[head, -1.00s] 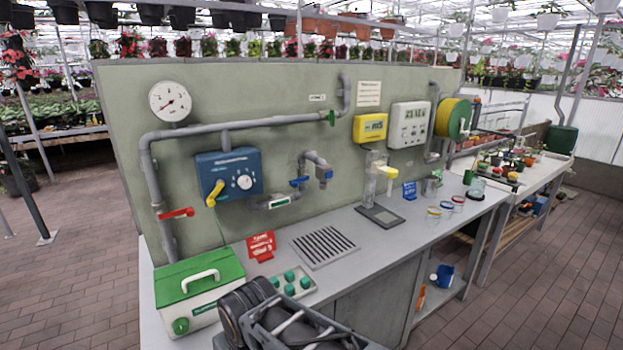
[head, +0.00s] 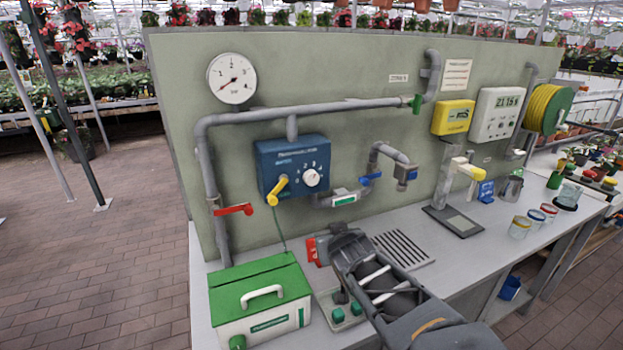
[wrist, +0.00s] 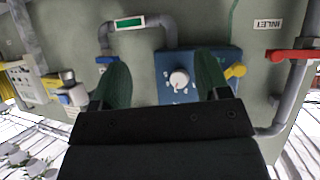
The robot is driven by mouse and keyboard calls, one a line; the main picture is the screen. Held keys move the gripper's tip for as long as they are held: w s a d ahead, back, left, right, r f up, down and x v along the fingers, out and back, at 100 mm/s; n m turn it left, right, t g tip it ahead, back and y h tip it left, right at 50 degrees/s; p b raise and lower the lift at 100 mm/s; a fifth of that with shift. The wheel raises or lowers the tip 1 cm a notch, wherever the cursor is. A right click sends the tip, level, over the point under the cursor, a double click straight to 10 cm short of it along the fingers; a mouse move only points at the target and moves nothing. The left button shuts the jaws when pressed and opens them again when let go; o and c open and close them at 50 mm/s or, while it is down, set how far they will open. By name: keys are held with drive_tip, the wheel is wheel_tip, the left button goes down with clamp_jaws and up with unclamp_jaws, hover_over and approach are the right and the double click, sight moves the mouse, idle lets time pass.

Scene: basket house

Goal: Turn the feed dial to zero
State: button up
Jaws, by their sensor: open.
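The blue feed box (head: 290,165) is mounted on the green-grey panel. Its white dial (head: 312,178) has printed numbers around it; its exact setting is too small to read. A yellow lever (head: 277,190) sits left of the dial. My gripper (head: 343,242) is below and right of the box in the head view, over the bench. In the wrist view, the two dark green fingers (wrist: 163,78) are spread apart with nothing between them. The dial (wrist: 179,80) shows beyond them, between the fingertips and nearer the right one. The gripper appears clear of the dial.
A red valve handle (head: 233,209) and grey pipes (head: 290,111) are left of and above the box. A blue-handled valve (head: 370,177) is to its right. A green-lidded case (head: 262,300) stands on the bench, with a drain grille (head: 405,248) further right.

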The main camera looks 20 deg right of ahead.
sight(313, 179)
drive_tip(key=w+d+r+n+t+y, duration=0.2)
drive_tip(key=w+r+t+y, duration=0.15)
drive_tip(key=r+t, duration=0.35)
drive_tip(key=w+p, duration=0.1)
drive_tip(key=w, duration=1.2)
drive_tip(key=c, duration=0.9)
drive_tip(key=shift+f, duration=0.1)
drive_tip(key=shift+b, duration=0.35)
